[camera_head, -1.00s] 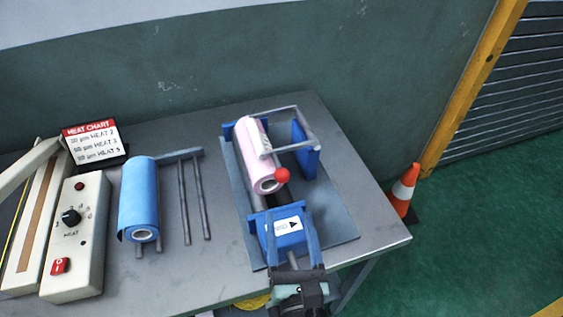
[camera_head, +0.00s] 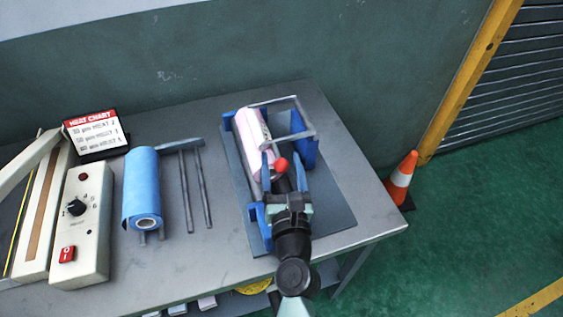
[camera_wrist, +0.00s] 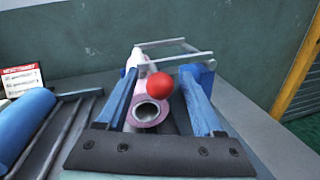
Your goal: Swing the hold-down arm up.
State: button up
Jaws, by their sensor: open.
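The hold-down arm (camera_head: 304,117) is a thin grey metal frame lying low over the pink film roll (camera_head: 250,130) in the blue cradle. Its red ball knob (camera_head: 281,164) is at the near end of the frame. My gripper (camera_head: 284,160) is open, reaching in from the front with blue fingers either side of the knob. In the wrist view the knob (camera_wrist: 160,85) shows between the open fingers (camera_wrist: 159,72), with a gap on both sides. The roll's hollow end (camera_wrist: 151,112) is just below the knob.
A blue roll (camera_head: 142,190) lies on a rack left of the cradle, beside two empty grey bars (camera_head: 192,185). A heat sealer (camera_head: 82,225) and heat chart (camera_head: 95,133) stand further left. The bench (camera_head: 350,185) is clear to the right; an orange cone (camera_head: 401,180) stands beyond.

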grip_shut()
dwell(1.4)
